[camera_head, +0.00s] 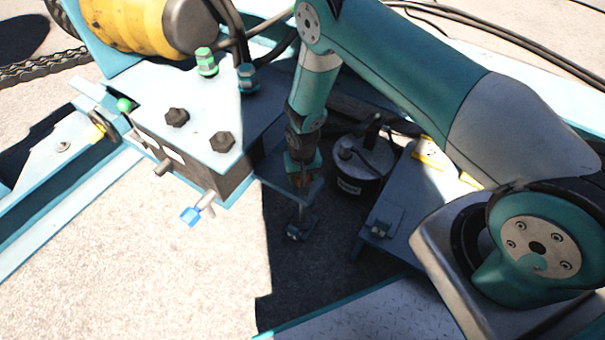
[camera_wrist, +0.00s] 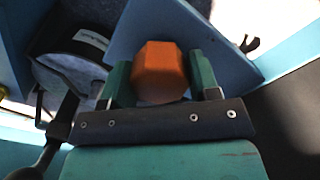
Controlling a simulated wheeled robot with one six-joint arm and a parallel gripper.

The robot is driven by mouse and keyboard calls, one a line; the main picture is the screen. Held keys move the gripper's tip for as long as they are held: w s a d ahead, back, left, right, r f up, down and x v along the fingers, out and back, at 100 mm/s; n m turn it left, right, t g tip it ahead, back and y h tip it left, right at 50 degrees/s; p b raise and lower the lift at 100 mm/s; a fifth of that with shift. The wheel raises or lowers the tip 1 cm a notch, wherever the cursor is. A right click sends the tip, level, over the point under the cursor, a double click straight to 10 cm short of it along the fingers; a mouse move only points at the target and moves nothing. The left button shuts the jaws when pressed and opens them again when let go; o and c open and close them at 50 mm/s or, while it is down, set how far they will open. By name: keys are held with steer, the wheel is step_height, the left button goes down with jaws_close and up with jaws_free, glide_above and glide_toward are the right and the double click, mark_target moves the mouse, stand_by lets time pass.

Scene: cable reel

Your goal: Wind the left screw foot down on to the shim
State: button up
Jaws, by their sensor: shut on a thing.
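My gripper (camera_head: 303,172) points down at the blue bracket (camera_head: 319,188) in the head view. In the wrist view my gripper (camera_wrist: 160,78) has its green fingers on both sides of an orange hex head, the top of the screw foot (camera_wrist: 159,68), and is shut on it. In the head view the screw foot (camera_head: 302,211) runs down from the bracket as a thin rod to a small dark pad (camera_head: 298,229) near the ground, in shadow. I cannot make out the shim, nor whether the pad touches anything.
A dark round canister (camera_head: 361,172) with a white label stands close right of my gripper. A blue box (camera_head: 222,130) with dark hex bolts, hoses and a yellow drum (camera_head: 130,22) are to the left. Open sunlit ground (camera_head: 150,260) lies at the lower left.

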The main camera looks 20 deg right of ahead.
steer(key=shift+w+m, duration=0.1)
steer(key=shift+m, duration=0.4)
steer(key=o, duration=0.9)
steer(key=shift+r, duration=0.1)
step_height(320, 180, up, 17)
steer(key=p, duration=0.5)
steer(key=shift+r, duration=0.15)
